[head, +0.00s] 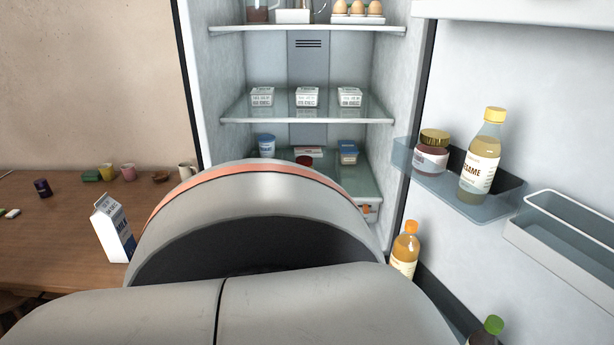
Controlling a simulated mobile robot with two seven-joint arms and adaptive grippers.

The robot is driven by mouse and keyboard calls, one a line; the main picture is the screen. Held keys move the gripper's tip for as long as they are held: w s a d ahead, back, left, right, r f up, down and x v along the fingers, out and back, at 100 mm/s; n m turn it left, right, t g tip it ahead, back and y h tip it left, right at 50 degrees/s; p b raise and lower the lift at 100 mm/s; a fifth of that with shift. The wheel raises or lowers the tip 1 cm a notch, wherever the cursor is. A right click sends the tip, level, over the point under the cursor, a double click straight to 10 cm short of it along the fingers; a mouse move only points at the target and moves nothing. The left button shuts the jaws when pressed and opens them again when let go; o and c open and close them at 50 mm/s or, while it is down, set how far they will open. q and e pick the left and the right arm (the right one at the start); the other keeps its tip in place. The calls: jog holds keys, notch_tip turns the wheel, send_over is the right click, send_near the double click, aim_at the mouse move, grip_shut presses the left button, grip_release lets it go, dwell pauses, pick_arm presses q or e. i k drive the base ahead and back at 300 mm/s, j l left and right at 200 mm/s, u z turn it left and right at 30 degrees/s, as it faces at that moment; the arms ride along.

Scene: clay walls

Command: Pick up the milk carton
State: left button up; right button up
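A white and blue milk carton (114,231) with a gabled top stands upright on the wooden table, left of the open fridge. Its lower right side is close to my large grey arm link, which fills the lower middle of the head view and may hide part of it. Neither of my grippers shows in the head view, so I cannot see what they hold.
The wooden table (62,228) also bears small cups (128,172), a dark jar (42,188) and a white mug (186,171) near the wall. The fridge stands open, with stocked shelves (306,121). Its door (540,110) at right holds bottles (480,160) and a jar (431,155).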

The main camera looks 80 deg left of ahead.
aim_at(109, 220)
jog(key=u, duration=3.85)
